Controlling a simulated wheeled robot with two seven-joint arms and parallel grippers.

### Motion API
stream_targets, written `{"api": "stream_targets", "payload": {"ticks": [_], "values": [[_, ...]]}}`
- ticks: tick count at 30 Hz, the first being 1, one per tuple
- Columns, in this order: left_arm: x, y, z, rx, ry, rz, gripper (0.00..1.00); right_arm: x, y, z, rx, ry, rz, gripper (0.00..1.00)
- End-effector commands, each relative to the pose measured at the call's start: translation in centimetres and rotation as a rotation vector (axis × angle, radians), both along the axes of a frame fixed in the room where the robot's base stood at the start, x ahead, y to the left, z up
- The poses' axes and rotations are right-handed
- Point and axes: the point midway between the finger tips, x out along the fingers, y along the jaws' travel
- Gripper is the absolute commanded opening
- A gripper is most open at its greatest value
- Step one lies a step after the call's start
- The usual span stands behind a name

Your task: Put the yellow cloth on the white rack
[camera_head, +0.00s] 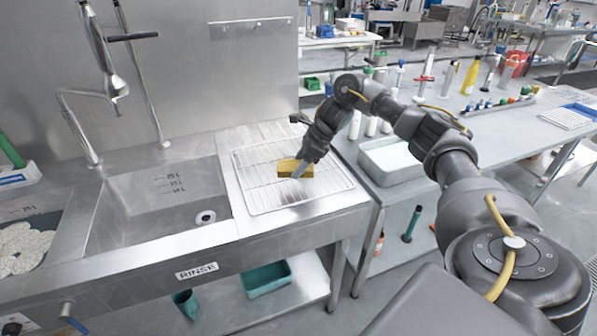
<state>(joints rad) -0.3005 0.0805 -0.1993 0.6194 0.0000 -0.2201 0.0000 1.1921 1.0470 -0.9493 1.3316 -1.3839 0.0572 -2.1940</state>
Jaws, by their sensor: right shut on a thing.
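The yellow cloth (287,168) is a small folded block at the tip of my right gripper (297,171). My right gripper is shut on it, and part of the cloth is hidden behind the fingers. The cloth is over the middle of the white rack (258,198), a wire grid on the steel drainboard right of the sink. I cannot tell whether the cloth touches the rack's wires. My left gripper is not in view.
A steel sink basin (160,208) with a tap (75,128) lies left of the rack. A side table with a pale tray (390,160), bottles and a yellow bottle (471,77) stands to the right. The rest of the rack is clear.

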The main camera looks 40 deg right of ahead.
Motion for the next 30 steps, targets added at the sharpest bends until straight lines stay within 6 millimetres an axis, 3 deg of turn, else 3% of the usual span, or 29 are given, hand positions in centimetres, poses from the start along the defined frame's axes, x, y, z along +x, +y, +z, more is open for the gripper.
{"api": "stream_targets", "payload": {"ticks": [6,13,25,26,30], "values": [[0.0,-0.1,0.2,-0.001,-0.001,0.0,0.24,0.4,-0.2,-0.5,0.0,0.001,-0.001,0.34],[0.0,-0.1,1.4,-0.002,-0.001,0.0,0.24,0.3,-0.2,-3.3,0.0,0.003,0.0,0.34],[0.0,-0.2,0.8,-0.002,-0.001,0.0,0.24,0.4,-0.2,-4.1,-0.001,-0.001,0.0,0.34],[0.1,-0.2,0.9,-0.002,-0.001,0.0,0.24,0.4,-0.2,-3.9,-0.001,-0.001,0.0,0.6],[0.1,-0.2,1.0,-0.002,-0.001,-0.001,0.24,0.4,-0.2,-3.9,-0.001,-0.001,0.0,0.78]]}}
